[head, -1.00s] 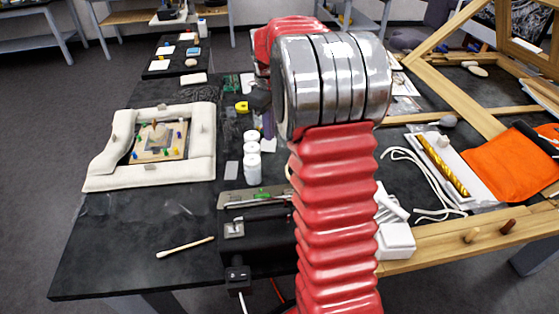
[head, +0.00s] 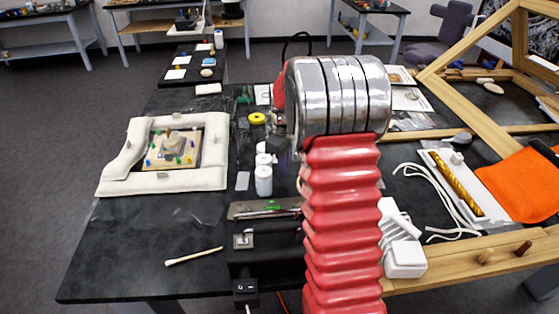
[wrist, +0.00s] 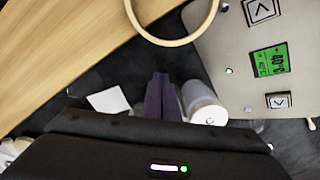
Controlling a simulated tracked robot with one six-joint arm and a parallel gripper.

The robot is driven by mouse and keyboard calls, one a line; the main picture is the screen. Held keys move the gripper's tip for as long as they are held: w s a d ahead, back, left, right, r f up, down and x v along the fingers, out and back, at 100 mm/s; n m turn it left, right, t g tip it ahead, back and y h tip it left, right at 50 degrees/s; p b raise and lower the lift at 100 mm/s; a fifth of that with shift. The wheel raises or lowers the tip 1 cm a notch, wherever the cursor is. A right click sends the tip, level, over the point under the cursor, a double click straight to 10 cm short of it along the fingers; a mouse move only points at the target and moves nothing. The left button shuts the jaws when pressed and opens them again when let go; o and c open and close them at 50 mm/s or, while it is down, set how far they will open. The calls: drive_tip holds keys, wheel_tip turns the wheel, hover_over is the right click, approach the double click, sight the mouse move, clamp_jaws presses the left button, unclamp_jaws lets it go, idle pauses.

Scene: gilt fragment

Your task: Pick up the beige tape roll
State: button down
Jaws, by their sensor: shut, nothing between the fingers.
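The beige tape roll (wrist: 172,42) shows in the wrist view as a thin ring at the top edge, partly cut off by the frame. My gripper (wrist: 160,76) shows as two dark purple fingers, closed together and empty. In the wrist picture the fingertips are below the ring and apart from it. In the head view I cannot make out the beige roll; my red arm covers the middle of the table.
A grey device (wrist: 225,60) with a green display and buttons is beside the ring. A white container (wrist: 203,103) stands close right of my fingers. In the head view, white bottles (head: 263,181) and a black box (head: 262,262) are left of my arm. A padded frame (head: 112,180) lies farther left.

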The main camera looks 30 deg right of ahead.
drive_tip(key=shift+s+d+r, duration=0.1)
drive_tip(key=shift+s+d, duration=0.3)
drive_tip(key=shift+s, duration=0.4)
drive_tip(key=shift+s+d+r, duration=0.1)
drive_tip(key=shift+s+d, duration=0.25)
drive_tip(key=shift+s, duration=0.45)
drive_tip(key=shift+s+d, duration=0.4)
drive_tip(key=shift+s, duration=0.45)
drive_tip(key=shift+s+d, duration=0.35)
drive_tip(key=shift+s, duration=0.45)
